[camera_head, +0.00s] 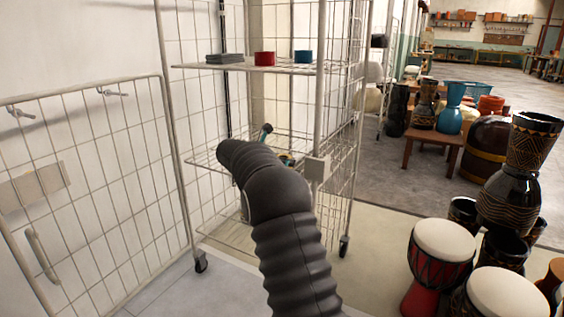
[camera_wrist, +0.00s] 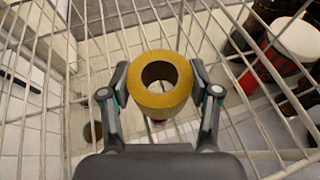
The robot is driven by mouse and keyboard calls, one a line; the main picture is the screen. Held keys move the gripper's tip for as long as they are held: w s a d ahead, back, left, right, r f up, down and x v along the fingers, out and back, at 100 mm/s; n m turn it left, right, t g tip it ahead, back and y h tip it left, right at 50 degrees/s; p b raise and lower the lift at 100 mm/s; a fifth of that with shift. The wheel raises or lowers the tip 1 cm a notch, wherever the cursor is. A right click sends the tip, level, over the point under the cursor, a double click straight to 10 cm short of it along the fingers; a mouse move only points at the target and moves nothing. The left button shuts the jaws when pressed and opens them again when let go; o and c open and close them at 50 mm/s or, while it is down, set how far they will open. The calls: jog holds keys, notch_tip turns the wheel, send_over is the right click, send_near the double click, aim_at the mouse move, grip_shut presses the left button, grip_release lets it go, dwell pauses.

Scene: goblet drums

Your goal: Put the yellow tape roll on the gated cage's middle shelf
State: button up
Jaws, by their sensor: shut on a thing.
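The yellow tape roll (camera_wrist: 160,104) is held between the two fingers of my gripper (camera_wrist: 160,84) in the wrist view, its hole facing the camera. White shelf wires show around and beyond it; I cannot tell whether it touches them. In the head view my arm reaches into the gated cage (camera_head: 320,100), and bits of my gripper (camera_head: 276,146) show at the middle shelf (camera_head: 205,160). My arm hides the roll and much of that shelf there. The cage's gate (camera_head: 95,190) stands swung open to the left.
The upper shelf (camera_head: 285,69) carries a grey stack (camera_head: 225,58), a red roll (camera_head: 265,58) and a blue roll (camera_head: 303,57). A cage post with a latch plate (camera_head: 317,168) stands close right of my arm. Drums (camera_head: 440,260) crowd the floor at right.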

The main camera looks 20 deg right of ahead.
jog(key=shift+f, duration=0.1)
jog(key=o, duration=1.2)
jog(key=shift+c, duration=0.2)
jog(key=shift+a+r, duration=0.2)
jog(key=shift+r, duration=0.05)
jog(key=p+v, duration=0.1)
jog(key=v, duration=1)
jog(key=shift+s+a+r, duration=0.1)
jog(key=shift+s+a, duration=0.1)
jog(key=s+a+r+m+y, duration=0.1)
jog(key=s+m+y, duration=0.3)
jog(key=s, duration=0.8)
jog(key=s+a+r+m+y, duration=0.1)
jog(key=s+r+m+y, duration=0.1)
jog(key=s+m, duration=0.65)
jog(key=s+a+f+m+y, duration=0.2)
jog(key=s+a+f+m, duration=0.1)
jog(key=s, duration=0.6)
jog(key=s+a+f+m+y, duration=0.2)
jog(key=s+a+f+m, duration=0.1)
jog(key=s, duration=0.6)
jog(key=s+a+f+m+y, duration=0.2)
jog(key=s+f+m, duration=0.1)
jog(key=s, duration=0.6)
jog(key=shift+a+m+t+y, duration=0.3)
jog(key=shift+a+m, duration=0.1)
jog(key=shift+m, duration=0.05)
